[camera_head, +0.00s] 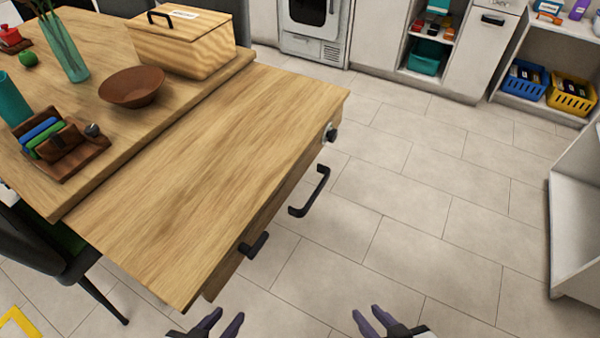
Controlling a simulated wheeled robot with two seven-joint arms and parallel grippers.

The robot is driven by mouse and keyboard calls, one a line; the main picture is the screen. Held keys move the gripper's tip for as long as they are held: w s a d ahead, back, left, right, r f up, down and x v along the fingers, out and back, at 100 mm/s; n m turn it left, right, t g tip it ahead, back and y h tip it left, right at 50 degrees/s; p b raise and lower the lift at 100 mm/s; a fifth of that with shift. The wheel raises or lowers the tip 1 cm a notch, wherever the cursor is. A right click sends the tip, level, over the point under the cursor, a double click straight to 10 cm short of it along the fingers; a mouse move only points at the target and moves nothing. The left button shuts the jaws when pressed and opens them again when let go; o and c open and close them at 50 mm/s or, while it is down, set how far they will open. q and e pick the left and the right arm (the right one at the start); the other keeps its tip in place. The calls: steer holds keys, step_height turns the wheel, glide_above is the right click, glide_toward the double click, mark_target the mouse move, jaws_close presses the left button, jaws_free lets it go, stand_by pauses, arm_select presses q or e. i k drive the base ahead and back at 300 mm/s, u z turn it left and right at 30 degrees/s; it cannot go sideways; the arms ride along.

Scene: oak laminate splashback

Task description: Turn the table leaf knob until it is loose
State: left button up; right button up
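The wooden table leaf (215,165) sticks out from the table toward the lower middle, slightly lower than the main top. A dark round knob (332,134) on a pale mount sits on its right-hand edge near the far corner. A black bar handle (322,190) is on the same side, nearer to me. A second short black fitting (254,246), a handle or knob, is closer still. My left gripper (221,322) is open and empty in front of the leaf's near corner. My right gripper (370,322) is open and empty over the floor. Both are apart from the fittings.
The main tabletop holds a brown bowl (132,87), a lidded wooden box (181,42), a glass vase (65,50) and a small wooden rack (68,150). A dark chair (50,250) stands at left. Tiled floor right of the leaf is clear. White shelving (577,225) stands at far right.

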mark_target(332, 135)
steer(key=k, duration=0.5)
steer(key=z, duration=1.6)
steer(key=i, duration=1.05)
steer(key=u, duration=2.3)
steer(key=i, duration=0.5)
steer(key=u, duration=0.05)
